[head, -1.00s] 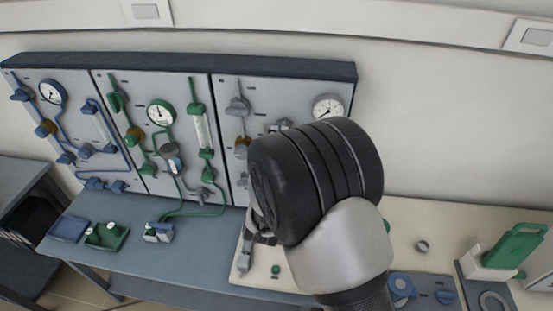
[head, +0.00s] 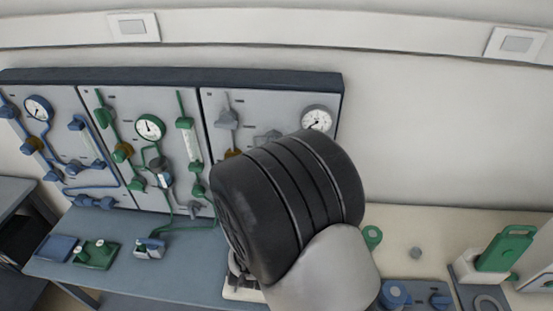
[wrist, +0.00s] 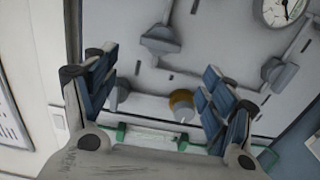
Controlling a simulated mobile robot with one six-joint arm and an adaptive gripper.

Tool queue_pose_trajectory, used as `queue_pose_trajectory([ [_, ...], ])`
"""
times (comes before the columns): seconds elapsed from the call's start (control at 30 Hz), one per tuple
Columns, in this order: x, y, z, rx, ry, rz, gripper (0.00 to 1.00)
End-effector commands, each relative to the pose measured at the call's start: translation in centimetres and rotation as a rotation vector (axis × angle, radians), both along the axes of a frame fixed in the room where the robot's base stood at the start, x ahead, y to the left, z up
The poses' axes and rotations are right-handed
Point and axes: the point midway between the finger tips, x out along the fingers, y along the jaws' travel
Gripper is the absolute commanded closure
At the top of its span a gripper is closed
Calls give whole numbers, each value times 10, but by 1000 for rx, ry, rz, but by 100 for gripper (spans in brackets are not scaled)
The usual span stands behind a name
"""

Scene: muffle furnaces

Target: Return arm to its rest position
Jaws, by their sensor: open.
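My gripper shows in the wrist view (wrist: 158,95), with its two blue-padded fingers spread wide apart. It is open and nothing is between the fingertips. Beyond it is the grey right-hand panel (wrist: 225,40), with a grey valve handle (wrist: 160,40) and a brass-coloured knob (wrist: 182,103). In the head view my arm's black wrist joint stands large in front of this panel and hides most of the gripper.
Three gauge panels (head: 145,100) stand along the wall at the back of the blue bench (head: 190,262). Small blue and green trays (head: 95,255) lie at its left. A green-handled device (head: 505,248) stands on the right.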

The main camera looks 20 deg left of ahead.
Motion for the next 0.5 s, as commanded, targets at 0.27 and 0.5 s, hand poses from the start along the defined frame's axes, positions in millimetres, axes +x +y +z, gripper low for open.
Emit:
queue_pose_trajectory([
  [0.27, 12, -10, 7, 82, 68, -3, 23],
  [0.5, 31, -71, 32, 467, 424, -32, 23],
])
